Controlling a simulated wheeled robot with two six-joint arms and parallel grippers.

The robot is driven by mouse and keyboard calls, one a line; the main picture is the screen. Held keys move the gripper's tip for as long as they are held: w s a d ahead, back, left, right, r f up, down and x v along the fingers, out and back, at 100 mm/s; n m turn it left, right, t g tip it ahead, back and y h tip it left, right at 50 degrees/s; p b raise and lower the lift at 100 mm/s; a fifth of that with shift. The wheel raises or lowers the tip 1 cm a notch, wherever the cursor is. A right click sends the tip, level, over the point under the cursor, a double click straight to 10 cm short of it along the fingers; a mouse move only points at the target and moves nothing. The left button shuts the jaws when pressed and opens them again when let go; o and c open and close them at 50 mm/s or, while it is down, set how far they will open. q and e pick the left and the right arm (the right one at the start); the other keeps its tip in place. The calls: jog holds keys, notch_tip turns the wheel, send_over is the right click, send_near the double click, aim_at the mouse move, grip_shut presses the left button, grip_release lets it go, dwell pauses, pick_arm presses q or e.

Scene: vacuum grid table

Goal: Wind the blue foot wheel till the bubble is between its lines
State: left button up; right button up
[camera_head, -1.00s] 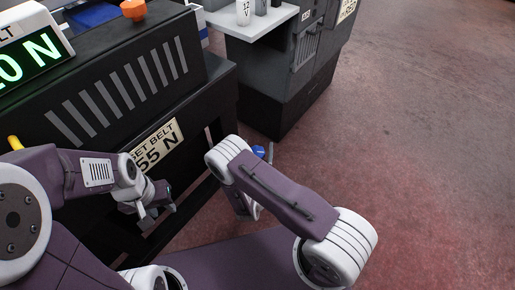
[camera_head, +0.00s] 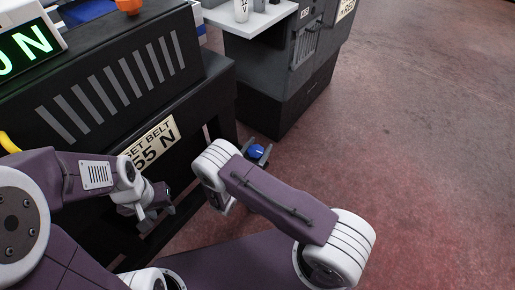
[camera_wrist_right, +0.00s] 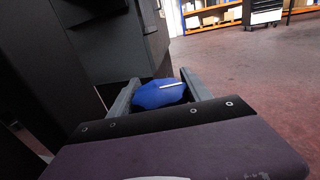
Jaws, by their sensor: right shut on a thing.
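The blue foot wheel (camera_head: 257,151) shows low beside the black machine's right end in the head view. It has a pale mark on its face. In the right wrist view the wheel (camera_wrist_right: 158,94) sits between the two grey fingers of my right gripper (camera_wrist_right: 160,90), which is shut on it. My right forearm partly covers this gripper (camera_head: 258,153) in the head view. My left gripper (camera_head: 158,212) hangs empty in front of the machine, its fingers apart. I see no bubble or lines in either view.
The black machine (camera_head: 195,85) with a slotted panel and a belt sign (camera_head: 150,146) fills the left. A dark grey cabinet (camera_head: 275,85) with a white shelf (camera_head: 255,18) stands behind the wheel. The floor (camera_head: 420,150) to the right is clear.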

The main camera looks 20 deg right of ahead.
jog(key=shift+s+d+f+m+g+h+b, duration=0.1)
jog(key=shift+f+m+g+h+b, duration=0.05)
jog(key=shift+m+g+h+b, duration=0.4)
jog(key=shift+s+f+m+g+h+b, duration=0.1)
jog(key=shift+f+m+g+h+b, duration=0.1)
jog(key=shift+m+g+h, duration=0.3)
jog(key=m+g+h+b, duration=0.1)
jog(key=g+b, duration=0.1)
jog(key=m+g+h+b, duration=0.1)
jog(key=m+g+b, duration=0.1)
jog(key=g, duration=0.1)
jog(key=s+m+g+h+b, duration=0.1)
jog(key=m+g+b, duration=0.1)
jog(key=g+b, duration=0.1)
jog(key=shift+d+m+g+h, duration=0.25)
jog(key=shift+d+h, duration=0.05)
jog(key=shift+h, duration=0.05)
jog(key=shift+s+r+m+g+b, duration=0.1)
jog(key=shift+s+m+g+b, duration=0.1)
jog(key=shift+m+g+b, duration=0.7)
jog(key=shift+r+g+b, duration=0.15)
jog(key=shift+g+b, duration=0.25)
jog(key=shift+g, duration=0.3)
jog(key=shift+s, duration=0.1)
jog(key=shift+r, duration=0.1)
jog(key=o, duration=1.4)
